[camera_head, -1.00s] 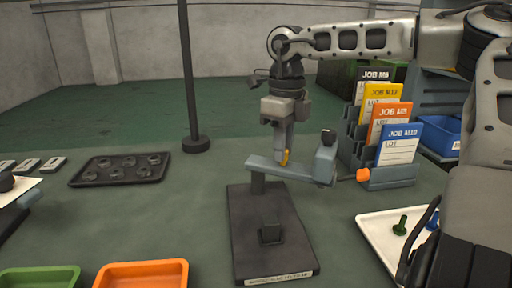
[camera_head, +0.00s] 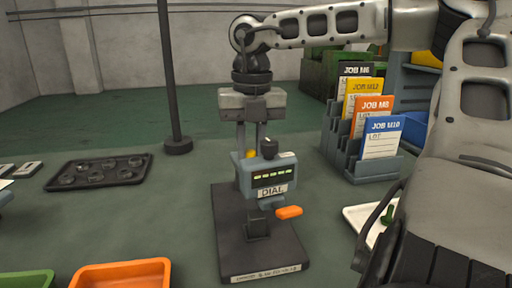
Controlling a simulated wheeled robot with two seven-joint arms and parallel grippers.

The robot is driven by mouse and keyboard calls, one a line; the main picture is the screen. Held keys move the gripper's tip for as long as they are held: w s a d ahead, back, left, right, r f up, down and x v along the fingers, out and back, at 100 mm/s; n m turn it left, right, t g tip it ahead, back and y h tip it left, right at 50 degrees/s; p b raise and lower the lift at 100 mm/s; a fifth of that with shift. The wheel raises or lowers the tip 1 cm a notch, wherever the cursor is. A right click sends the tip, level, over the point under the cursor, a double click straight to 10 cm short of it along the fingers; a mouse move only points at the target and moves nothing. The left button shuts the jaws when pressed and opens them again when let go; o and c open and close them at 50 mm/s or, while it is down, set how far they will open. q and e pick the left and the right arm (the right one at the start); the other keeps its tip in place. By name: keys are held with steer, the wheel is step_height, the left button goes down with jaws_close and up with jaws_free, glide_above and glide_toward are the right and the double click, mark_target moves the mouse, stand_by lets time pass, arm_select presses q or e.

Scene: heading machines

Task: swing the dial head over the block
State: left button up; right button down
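The dial head (camera_head: 271,177) is a blue-grey box with a lit green display, a DIAL label and a black knob on top. It sits above and slightly toward me from the small dark block (camera_head: 257,222) on the black base plate (camera_head: 255,250). An orange tab (camera_head: 289,212) sticks out at its lower right. My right gripper (camera_head: 251,146) points down behind the head, its two fingers on either side of a yellow peg (camera_head: 250,154) that fills the gap between them. The fingertips are partly hidden by the head. My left gripper is not in view.
A rack of job cards (camera_head: 366,140) stands right of the fixture. A white tray (camera_head: 358,216) is partly hidden by my arm. A dark tray (camera_head: 98,173) and a black post (camera_head: 178,145) stand left. An orange bin (camera_head: 122,275) and green bin (camera_head: 28,280) are in front.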

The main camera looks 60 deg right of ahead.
mark_target(249, 151)
steer(key=shift+w+a+m, duration=0.25)
steer(key=shift+a+m, duration=0.1)
steer(key=shift+m, duration=0.55)
steer(key=c, duration=1.3)
jaws_free()
steer(key=shift+r, duration=0.1)
step_height(249, 151, up, 16)
steer(key=p, duration=0.2)
steer(key=shift+s, duration=0.15)
steer(key=shift+d, duration=0.1)
